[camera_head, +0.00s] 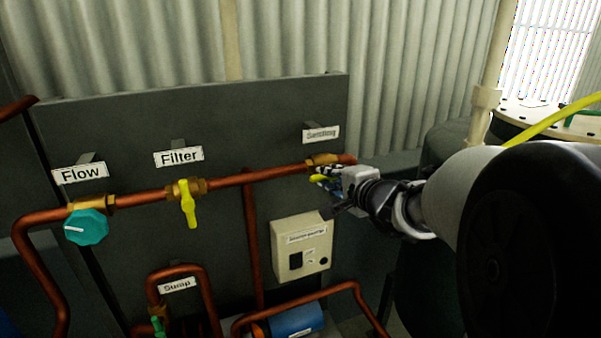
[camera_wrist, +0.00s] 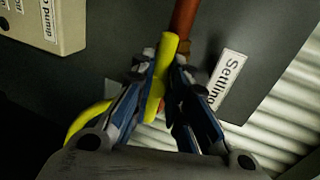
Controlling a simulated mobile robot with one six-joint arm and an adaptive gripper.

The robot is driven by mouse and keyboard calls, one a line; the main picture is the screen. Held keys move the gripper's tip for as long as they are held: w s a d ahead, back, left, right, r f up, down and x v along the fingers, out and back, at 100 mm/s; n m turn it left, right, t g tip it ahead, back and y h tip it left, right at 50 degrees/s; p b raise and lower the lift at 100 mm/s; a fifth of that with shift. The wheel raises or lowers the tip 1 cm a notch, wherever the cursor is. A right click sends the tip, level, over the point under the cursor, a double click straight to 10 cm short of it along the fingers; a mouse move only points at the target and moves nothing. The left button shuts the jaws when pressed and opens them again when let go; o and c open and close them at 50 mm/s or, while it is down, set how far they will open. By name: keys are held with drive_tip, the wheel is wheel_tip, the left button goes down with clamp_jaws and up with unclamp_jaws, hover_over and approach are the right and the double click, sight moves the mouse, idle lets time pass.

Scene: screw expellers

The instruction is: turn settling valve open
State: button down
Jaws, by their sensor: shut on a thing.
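The settling valve's brass body (camera_head: 322,159) sits on the copper pipe below the "Settling" label (camera_head: 321,134) in the head view. Its yellow handle (camera_head: 324,178) shows only partly beside my gripper (camera_head: 333,176). In the wrist view my gripper (camera_wrist: 160,75) is shut on the yellow handle (camera_wrist: 167,55), with a finger on each side. There the handle appears roughly in line with the copper pipe (camera_wrist: 185,17). The fingers hide much of the valve body.
The yellow filter valve (camera_head: 189,205) and teal flow valve (camera_head: 86,227) are to the left on the same pipe. A beige pump switch box (camera_head: 301,246) is below my gripper. A curved yellow piece (camera_wrist: 82,122) shows behind the left finger; I cannot tell what it belongs to.

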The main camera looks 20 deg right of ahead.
drive_tip(key=c, duration=1.9)
unclamp_jaws()
drive_tip(key=shift+s+f, duration=0.1)
drive_tip(key=shift+f, duration=0.2)
drive_tip(key=o, duration=0.3)
drive_tip(key=shift+r, duration=0.15)
drive_tip(key=v, duration=0.7)
drive_tip(key=shift+s+r, duration=0.1)
drive_tip(key=shift+s, duration=0.1)
drive_tip(key=shift+a, duration=0.1)
